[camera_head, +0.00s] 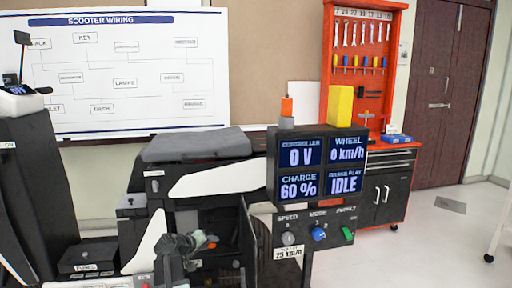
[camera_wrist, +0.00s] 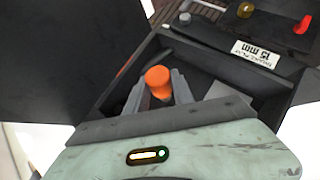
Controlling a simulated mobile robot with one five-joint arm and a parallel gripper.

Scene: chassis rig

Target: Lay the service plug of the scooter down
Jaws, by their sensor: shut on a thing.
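The service plug, with a round orange top, shows in the wrist view (camera_wrist: 158,82) between the two grey fingers of my gripper (camera_wrist: 160,92). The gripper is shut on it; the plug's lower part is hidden. In the head view my gripper (camera_head: 192,243) is at the scooter's open dark compartment, with a small orange bit (camera_head: 211,239) beside it. The scooter (camera_head: 205,184) has a grey seat and white side panels. In the wrist view a dark, walled recess (camera_wrist: 205,68) lies around and beyond the fingers; whether the plug touches it I cannot tell.
A display box (camera_head: 316,165) reads controller 0 V, charge 60 %, wheel 0 km/h and IDLE. Below it are knobs and a green switch (camera_head: 347,233). An open compartment door (camera_head: 247,240) stands right of my gripper.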

